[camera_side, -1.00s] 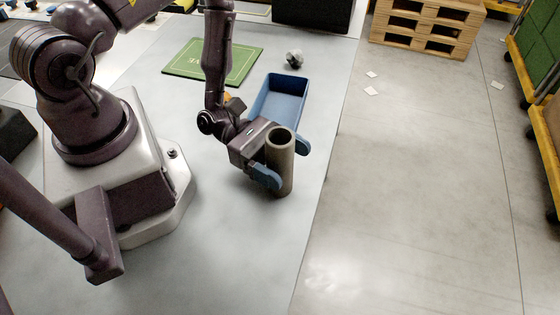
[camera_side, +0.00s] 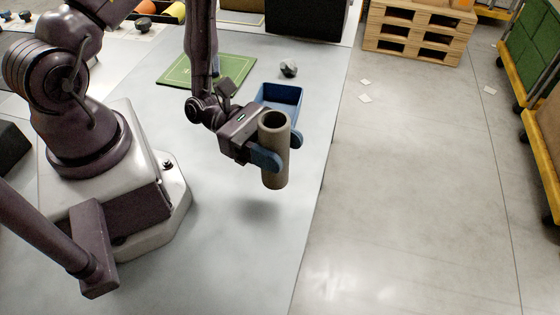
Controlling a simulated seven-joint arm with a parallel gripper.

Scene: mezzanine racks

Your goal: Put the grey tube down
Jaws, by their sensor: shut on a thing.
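The grey tube (camera_side: 274,172) stands upright in the side view, with its dark open top facing up. My gripper (camera_side: 280,149) is shut on it, with one blue fingertip on each side of the tube's middle. The tube's lower end is off the table (camera_side: 225,250). A soft shadow lies on the table below and to the left of it, apart from its base.
A blue bin (camera_side: 285,92) sits just behind the tube, partly hidden by it and my gripper. A small grey lump (camera_side: 288,68) and a green mat (camera_side: 235,68) lie farther back. The table's right edge runs close to the tube; its front area is clear.

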